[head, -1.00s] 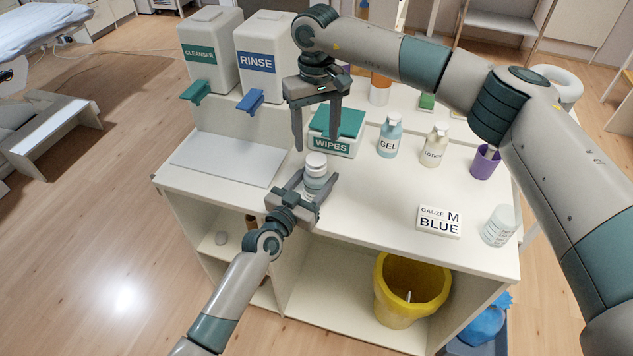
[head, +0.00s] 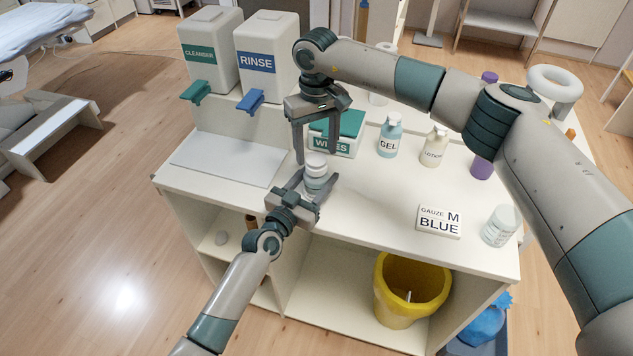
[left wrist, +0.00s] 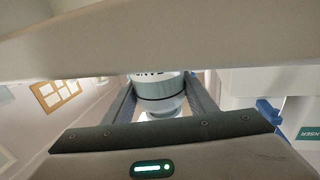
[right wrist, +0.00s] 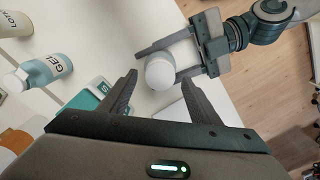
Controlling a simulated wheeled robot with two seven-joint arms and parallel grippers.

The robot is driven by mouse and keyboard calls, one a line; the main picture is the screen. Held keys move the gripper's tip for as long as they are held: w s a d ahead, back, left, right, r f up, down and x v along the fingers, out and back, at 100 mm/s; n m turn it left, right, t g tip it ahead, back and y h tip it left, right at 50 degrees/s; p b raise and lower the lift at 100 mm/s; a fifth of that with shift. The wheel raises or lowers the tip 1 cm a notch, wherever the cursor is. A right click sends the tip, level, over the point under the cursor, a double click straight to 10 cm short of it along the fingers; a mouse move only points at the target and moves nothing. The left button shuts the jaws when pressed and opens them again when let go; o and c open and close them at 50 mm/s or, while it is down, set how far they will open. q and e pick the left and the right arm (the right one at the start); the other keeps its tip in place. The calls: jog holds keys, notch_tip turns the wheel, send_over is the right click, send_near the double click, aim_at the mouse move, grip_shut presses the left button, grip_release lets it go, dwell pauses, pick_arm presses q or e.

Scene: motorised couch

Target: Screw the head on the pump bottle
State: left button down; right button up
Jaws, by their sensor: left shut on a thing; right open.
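A small bottle (head: 316,184) with a pale body, a teal band and a round white top (head: 316,161) stands upright near the counter's front edge. My left gripper (head: 313,192) is shut around its body; the left wrist view shows the bottle (left wrist: 158,88) between both fingers. My right gripper (head: 316,156) points down from above, open, its fingertips on either side of the white top at about its height. In the right wrist view the white top (right wrist: 160,73) lies ahead, between and beyond the open fingers, with a gap visible. I cannot tell how the top sits on the bottle.
CLEANSER and RINSE (head: 266,60) dispensers stand at the back left. A yellow bin (head: 408,290) is below.

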aim_at(316, 159)
jog(key=shift+f, duration=1.9)
jog(key=c, duration=1.1)
